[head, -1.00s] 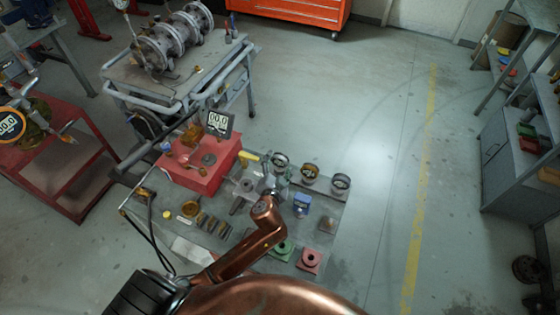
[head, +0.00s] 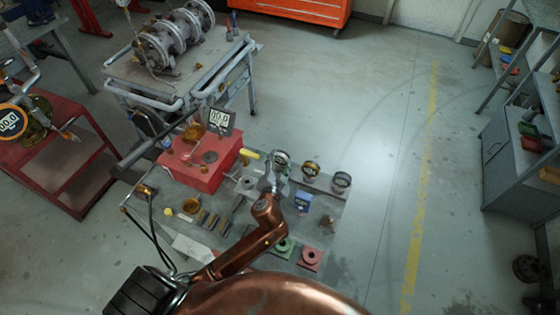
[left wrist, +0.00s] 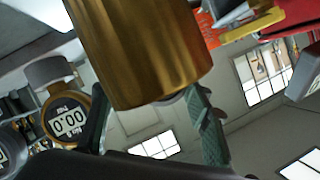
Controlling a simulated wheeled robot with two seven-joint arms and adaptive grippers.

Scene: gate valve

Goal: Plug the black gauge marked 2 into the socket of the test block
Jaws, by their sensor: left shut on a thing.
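My left gripper (head: 271,180) is at the left end of a row of three gauges, shut on the leftmost gauge (head: 282,158). In the left wrist view a large brass-coloured cylinder (left wrist: 145,50) fills the space before the fingers, one of them greenish (left wrist: 206,125). The middle gauge (head: 311,170) and the right gauge (head: 342,181) stand apart from the gripper. I cannot read their numbers. My right gripper is out of view.
A blue part (head: 303,201), a green flanged part (head: 285,247) and a red flanged part (head: 310,258) sit on the grey bench. Several brass fittings (head: 203,216) lie at its left. A valve trolley (head: 180,75) stands behind. Open floor is at right.

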